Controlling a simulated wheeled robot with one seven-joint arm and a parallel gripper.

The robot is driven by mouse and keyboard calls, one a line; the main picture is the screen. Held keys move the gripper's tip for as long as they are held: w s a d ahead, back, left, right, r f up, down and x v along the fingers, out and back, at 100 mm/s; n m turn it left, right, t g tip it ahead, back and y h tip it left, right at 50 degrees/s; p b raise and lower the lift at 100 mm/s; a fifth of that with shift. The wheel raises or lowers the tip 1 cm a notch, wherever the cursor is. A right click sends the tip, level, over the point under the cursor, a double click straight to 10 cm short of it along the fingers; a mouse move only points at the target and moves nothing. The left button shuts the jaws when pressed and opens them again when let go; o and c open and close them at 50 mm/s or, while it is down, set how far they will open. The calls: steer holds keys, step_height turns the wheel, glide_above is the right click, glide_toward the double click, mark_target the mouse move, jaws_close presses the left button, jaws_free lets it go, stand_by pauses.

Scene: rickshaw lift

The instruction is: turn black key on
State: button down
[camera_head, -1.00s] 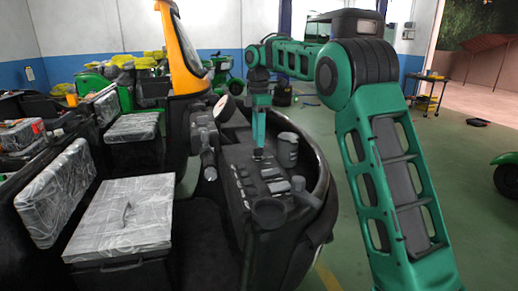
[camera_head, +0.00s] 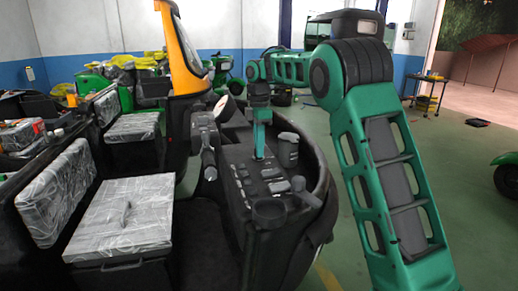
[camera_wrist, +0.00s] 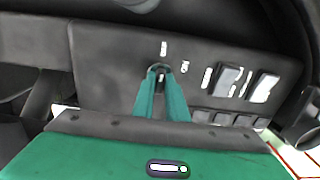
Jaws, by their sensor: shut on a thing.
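My gripper (camera_wrist: 159,75) is at the rickshaw's dark dashboard (camera_wrist: 110,60), its two green fingers brought together at the tips. Between the tips a small dark piece (camera_wrist: 160,80) shows, most likely the black key; most of it is hidden by the fingers. How far the key is turned cannot be told.
To the right of the fingers are large switches (camera_wrist: 228,79) and a row of smaller buttons (camera_wrist: 222,118). The handlebar (camera_head: 208,160) stands left of my gripper.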

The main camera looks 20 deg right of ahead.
steer(key=shift+w+m, duration=0.1)
steer(key=shift+m, duration=0.2)
steer(key=m, duration=0.5)
steer(key=shift+r, duration=0.1)
steer(key=m, duration=0.6)
steer(key=shift+w, duration=0.1)
steer(key=shift+m, duration=0.3)
steer(key=c, duration=1.9)
jaws_free()
steer(key=shift+o, duration=0.7)
